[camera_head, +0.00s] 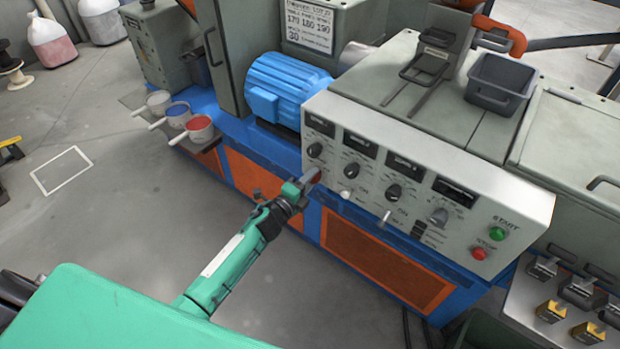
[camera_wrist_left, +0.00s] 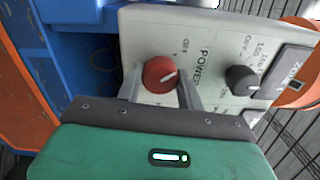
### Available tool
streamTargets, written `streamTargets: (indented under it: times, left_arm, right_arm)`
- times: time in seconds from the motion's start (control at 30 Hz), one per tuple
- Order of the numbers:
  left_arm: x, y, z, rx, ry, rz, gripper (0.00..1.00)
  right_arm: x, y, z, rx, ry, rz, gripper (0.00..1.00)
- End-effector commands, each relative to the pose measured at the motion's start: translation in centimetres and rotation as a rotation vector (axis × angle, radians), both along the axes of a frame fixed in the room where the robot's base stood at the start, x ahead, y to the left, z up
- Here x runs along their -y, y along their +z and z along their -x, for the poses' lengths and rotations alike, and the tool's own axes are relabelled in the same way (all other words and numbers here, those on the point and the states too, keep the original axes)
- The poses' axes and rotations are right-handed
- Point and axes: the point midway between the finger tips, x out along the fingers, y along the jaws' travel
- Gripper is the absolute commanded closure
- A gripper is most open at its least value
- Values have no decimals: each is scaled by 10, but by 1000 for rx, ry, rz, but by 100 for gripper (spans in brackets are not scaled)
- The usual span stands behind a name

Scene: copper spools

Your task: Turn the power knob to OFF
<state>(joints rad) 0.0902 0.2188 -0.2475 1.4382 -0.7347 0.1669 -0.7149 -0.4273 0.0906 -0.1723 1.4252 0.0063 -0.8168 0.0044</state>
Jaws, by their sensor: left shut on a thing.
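The red power knob (camera_wrist_left: 160,72) sits on the pale control panel (camera_head: 430,165), at its lower left corner in the head view. Its white pointer line points right and slightly up in the wrist view, below the direction of the OFF label (camera_wrist_left: 184,46). The POWER label (camera_wrist_left: 200,66) is beside the knob. My left gripper (camera_wrist_left: 160,88) is shut on the knob, with one finger on each side of it. In the head view my left gripper (camera_head: 305,180) reaches the panel and mostly hides the knob. My right gripper is not in view.
A black zone knob (camera_wrist_left: 241,79) is close beside the power knob. More black knobs (camera_head: 352,170) and displays line the panel, with a green start button (camera_head: 498,234) and red stop button (camera_head: 479,254) at right. A blue motor (camera_head: 288,90) stands behind. Open floor lies left.

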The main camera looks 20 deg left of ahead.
Motion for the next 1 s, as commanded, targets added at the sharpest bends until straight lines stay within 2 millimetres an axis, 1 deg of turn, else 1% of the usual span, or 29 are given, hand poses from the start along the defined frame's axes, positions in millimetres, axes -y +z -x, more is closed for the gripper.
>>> streamTargets:
  times: [0.3,0.8,0.83,0.93,1.0]
  left_arm:
    - [0,-1,0,-38,1,98,85]
    - [-1,-1,0,-44,1,116,85]
    - [-1,-1,0,-44,1,116,60]
    - [-1,-1,0,-44,1,116,41]
    - [0,-1,0,-44,1,115,41]
  right_arm:
    - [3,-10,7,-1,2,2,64]
    - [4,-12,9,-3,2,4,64]
    - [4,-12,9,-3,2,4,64]
    - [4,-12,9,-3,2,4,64]
    - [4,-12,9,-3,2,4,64]
